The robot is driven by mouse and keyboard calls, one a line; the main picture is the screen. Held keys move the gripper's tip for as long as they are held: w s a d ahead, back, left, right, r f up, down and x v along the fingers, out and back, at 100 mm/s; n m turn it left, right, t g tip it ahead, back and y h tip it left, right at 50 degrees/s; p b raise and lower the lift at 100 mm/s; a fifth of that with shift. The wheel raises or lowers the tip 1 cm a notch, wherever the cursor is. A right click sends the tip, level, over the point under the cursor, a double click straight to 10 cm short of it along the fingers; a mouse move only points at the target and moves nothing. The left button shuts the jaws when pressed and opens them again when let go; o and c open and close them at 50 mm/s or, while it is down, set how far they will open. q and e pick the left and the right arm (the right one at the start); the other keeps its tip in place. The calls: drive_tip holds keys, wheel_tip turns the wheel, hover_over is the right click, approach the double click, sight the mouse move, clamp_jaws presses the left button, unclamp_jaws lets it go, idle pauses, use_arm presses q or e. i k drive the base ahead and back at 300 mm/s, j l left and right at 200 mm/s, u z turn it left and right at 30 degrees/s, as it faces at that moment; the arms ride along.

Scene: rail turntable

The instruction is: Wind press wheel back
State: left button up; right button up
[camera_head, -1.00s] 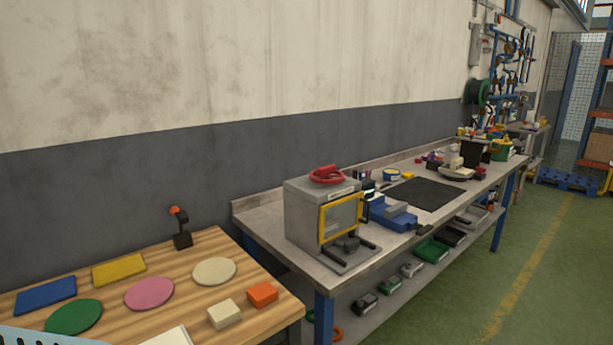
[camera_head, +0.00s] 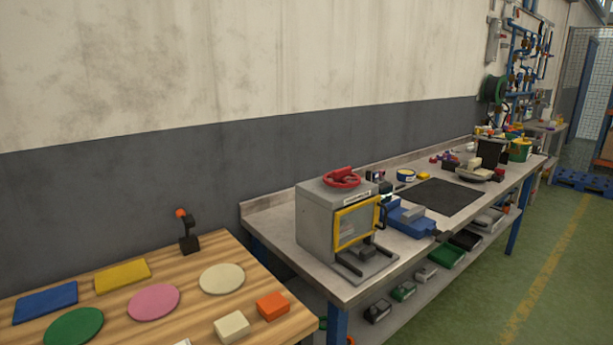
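A grey box-shaped press (camera_head: 318,222) stands at the near left end of a long grey workbench (camera_head: 277,228). A red spoked wheel (camera_head: 341,178) lies flat on top of the press. A yellow-framed clear door (camera_head: 356,223) covers the press's front, and a dark block on rails sits in front of its base. Neither of my grippers is in view, so nothing is seen touching the wheel.
A wooden table (camera_head: 203,275) at the lower left holds coloured plates, discs, two small blocks and a black lever (camera_head: 188,233) with an orange knob. A blue vise (camera_head: 409,218) and dark mat (camera_head: 440,197) lie beyond the press. Green floor (camera_head: 480,290) is open at right.

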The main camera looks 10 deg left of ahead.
sight(339, 175)
drive_tip(key=i+l, duration=0.2)
drive_tip(key=l, duration=0.2)
drive_tip(key=i+l, duration=0.2)
drive_tip(key=l, duration=0.15)
drive_tip(key=i+l, duration=0.15)
drive_tip(key=l, duration=0.25)
drive_tip(key=i+l, duration=0.2)
drive_tip(key=l, duration=0.15)
drive_tip(key=i+l+u, duration=0.1)
drive_tip(key=l+u, duration=0.15)
drive_tip(key=u, duration=1.35)
